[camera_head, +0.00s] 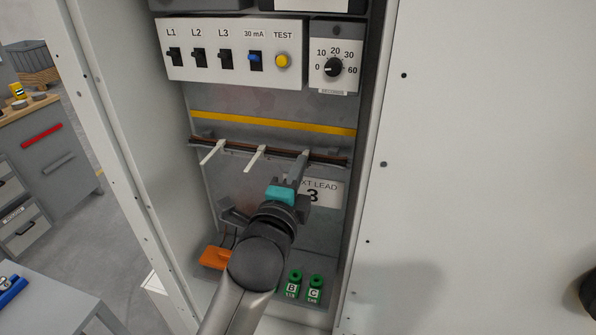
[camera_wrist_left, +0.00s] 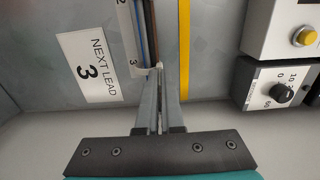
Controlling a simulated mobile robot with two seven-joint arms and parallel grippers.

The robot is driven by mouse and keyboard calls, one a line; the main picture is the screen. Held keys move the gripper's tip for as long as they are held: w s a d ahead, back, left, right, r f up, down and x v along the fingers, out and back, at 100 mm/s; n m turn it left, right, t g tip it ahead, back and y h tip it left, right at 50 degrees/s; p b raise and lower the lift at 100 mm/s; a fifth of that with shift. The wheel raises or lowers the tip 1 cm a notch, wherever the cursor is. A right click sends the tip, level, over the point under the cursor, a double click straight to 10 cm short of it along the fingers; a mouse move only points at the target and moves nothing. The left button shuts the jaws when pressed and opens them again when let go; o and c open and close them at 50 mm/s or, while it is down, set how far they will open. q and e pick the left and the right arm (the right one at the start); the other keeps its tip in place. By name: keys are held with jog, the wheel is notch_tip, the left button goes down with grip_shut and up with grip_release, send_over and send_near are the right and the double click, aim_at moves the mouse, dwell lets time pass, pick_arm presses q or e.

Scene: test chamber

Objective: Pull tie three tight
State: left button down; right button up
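Three pale cable ties cross the cable bundle (camera_head: 275,151) inside the cabinet. The left tie (camera_head: 212,152) and the middle tie (camera_head: 256,158) have tails sticking out toward me. The third tie, at the right, is mostly hidden behind my left gripper (camera_head: 303,160) in the head view. In the left wrist view, the fingers (camera_wrist_left: 159,75) close together at the mark "3", with the pale tail of tie three (camera_wrist_left: 160,66) between their tips. The gripper looks shut on that tail. How tight the loop sits cannot be seen. My right gripper is not in view.
A breaker panel (camera_head: 231,58) and a dial box (camera_head: 334,70) hang above the bundle. A "NEXT LEAD 3" sign (camera_head: 325,190) is behind the gripper. Green lettered plugs (camera_head: 315,287) and an orange object (camera_head: 214,257) sit low in the cabinet. Cabinet walls close in both sides.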

pick_arm(q)
jog(key=shift+p+v, duration=0.75)
jog(key=shift+v, duration=0.55)
jog(key=c, duration=1)
grip_release()
jog(key=shift+c, duration=0.2)
jog(key=shift+s, duration=0.15)
jog(key=p+v, duration=0.2)
jog(key=v, duration=0.3)
jog(key=shift+s+a, duration=0.2)
jog(key=shift+s, duration=0.2)
